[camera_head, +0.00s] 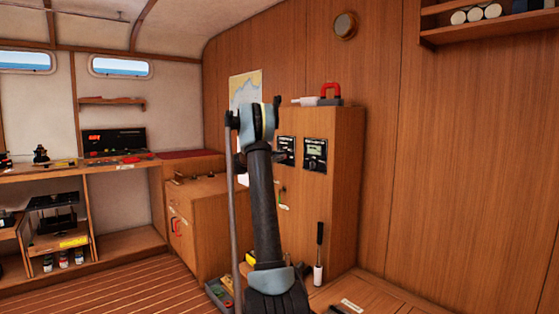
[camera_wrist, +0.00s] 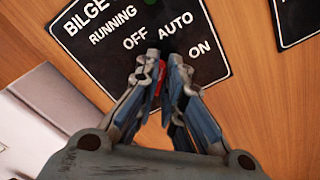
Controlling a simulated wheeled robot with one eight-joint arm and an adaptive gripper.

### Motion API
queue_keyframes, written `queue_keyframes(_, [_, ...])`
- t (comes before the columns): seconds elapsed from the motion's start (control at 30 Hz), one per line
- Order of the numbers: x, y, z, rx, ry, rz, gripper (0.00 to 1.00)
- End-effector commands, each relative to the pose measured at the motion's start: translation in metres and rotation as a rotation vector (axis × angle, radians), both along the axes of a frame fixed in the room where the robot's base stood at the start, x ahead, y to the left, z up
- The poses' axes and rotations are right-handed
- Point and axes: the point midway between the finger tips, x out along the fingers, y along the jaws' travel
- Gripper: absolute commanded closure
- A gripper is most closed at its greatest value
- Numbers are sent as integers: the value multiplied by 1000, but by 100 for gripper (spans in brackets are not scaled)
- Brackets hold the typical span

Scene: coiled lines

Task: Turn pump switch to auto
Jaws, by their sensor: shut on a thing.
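The black pump panel (camera_wrist: 101,49) fills the upper part of the wrist view, tilted, with white lettering BILGE, RUNNING, OFF, AUTO and ON. My gripper (camera_wrist: 163,66) is at the panel just below OFF and AUTO, its two fingers closed in around a small red switch (camera_wrist: 158,80). Only a sliver of the red switch shows between the fingers; which label it points to is hidden. In the head view, two dark panels (camera_head: 315,154) sit on the wooden cabinet's front. There my arm blocks the view, and my fingertips cannot be made out.
A second black panel (camera_wrist: 297,20) is close by at the right in the wrist view. A pale grey box-like thing (camera_wrist: 50,112) stands at the left. The wooden cabinet (camera_head: 346,190) carries a red-handled object (camera_head: 330,92) on top.

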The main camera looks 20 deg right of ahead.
Motion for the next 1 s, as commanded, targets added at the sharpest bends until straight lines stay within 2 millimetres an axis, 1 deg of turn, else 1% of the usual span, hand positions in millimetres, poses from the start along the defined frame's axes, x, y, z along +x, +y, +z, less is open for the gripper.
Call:
queue_keyframes(0.3, [1, 2, 0, 0, -1, 4, 100])
queue_keyframes(0.33, [1, 2, 0, 0, -1, 4, 85])
queue_keyframes(0.4, [1, 2, 0, 1, 0, 4, 72])
queue_keyframes(0.77, [0, 2, 0, 1, 0, 1, 72])
queue_keyframes(0.87, [-2, 8, 0, 0, 0, 1, 72])
queue_keyframes(1.0, [-9, 27, 0, 1, 0, 4, 72])
